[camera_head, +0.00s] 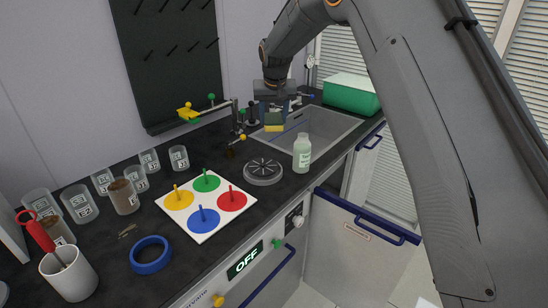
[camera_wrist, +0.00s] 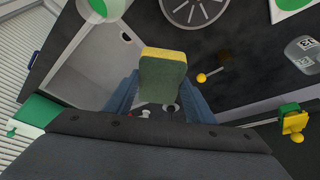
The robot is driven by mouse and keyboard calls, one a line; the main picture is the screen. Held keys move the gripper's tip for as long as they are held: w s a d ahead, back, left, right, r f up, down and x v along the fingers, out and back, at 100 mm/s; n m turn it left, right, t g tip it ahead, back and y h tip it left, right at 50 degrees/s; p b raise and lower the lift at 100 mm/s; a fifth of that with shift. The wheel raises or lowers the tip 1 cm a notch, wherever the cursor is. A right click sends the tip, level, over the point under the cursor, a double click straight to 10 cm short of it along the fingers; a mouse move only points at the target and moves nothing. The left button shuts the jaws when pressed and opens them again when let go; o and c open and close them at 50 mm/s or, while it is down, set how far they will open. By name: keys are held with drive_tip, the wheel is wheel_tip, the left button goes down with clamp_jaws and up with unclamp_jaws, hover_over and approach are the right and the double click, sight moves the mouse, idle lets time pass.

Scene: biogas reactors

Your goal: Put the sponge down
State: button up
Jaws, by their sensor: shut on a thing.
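The sponge (camera_wrist: 162,76), yellow with a green face, is held between the two fingers of my gripper (camera_wrist: 152,95) in the wrist view. In the head view my gripper (camera_head: 274,108) is at the back of the counter, by the sink, and the sponge (camera_head: 274,122) hangs below it. The sponge appears above the left part of the sink (camera_head: 318,124); its exact height over the basin and rim is hard to tell.
A soap bottle (camera_head: 302,152) stands at the sink's front edge beside a round drain-like disc (camera_head: 263,171). A green box (camera_head: 351,95) sits behind the sink. Beakers and a coloured-disc board (camera_head: 213,226) occupy the counter's left.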

sight(274, 118)
drive_tip(key=shift+w+f+b, duration=0.6)
drive_tip(key=shift+w+f, duration=0.2)
drive_tip(key=shift+f, duration=0.45)
wheel_tip(274, 118, down, 9)
drive_tip(key=p, duration=0.3)
drive_tip(key=shift+f, duration=0.1)
drive_tip(key=shift+w+f, duration=0.1)
drive_tip(key=shift+f, duration=0.05)
drive_tip(key=shift+f, duration=0.1)
drive_tip(key=shift+f+b, duration=0.35)
drive_tip(key=o, duration=0.9)
drive_tip(key=shift+o, duration=0.5)
